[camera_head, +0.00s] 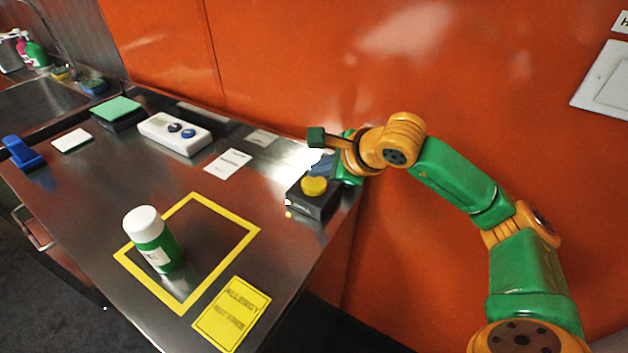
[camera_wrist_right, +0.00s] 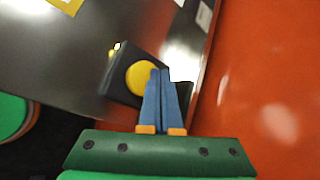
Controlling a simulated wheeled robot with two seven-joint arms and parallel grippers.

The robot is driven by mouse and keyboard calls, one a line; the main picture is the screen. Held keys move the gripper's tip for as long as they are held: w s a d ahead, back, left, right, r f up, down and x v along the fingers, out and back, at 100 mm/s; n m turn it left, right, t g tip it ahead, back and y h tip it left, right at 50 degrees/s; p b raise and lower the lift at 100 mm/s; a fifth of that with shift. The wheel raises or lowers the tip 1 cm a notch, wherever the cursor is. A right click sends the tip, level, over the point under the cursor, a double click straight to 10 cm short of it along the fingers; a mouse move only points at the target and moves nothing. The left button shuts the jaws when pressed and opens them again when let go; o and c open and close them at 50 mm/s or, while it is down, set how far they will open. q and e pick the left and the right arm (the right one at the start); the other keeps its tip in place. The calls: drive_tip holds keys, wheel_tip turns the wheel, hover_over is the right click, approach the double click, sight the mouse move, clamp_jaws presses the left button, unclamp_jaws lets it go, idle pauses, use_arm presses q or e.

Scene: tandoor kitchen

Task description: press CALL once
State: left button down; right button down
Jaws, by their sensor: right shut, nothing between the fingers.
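The CALL box (camera_head: 314,203) is a dark box with a round yellow button (camera_head: 314,186) on top, near the right edge of the steel counter. A small pale light shows on its side. My right gripper (camera_head: 322,164) is shut and empty, with its blue fingers just behind the button in the head view. In the right wrist view the shut fingertips (camera_wrist_right: 161,72) lie just right of the yellow button (camera_wrist_right: 138,78), overlapping its edge. I cannot tell whether they touch it. The button's travel is not readable. My left gripper is not in view.
A green bottle with a white cap (camera_head: 152,240) stands inside a yellow taped frame (camera_head: 236,248). A yellow allergy card (camera_head: 231,314) lies in front. The orange wall (camera_head: 290,70) is close behind my right arm.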

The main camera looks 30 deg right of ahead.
sight(319, 185)
drive_tip(key=shift+r+p, duration=1.95)
drive_tip(key=shift+r, duration=0.6)
drive_tip(key=shift+f, duration=0.1)
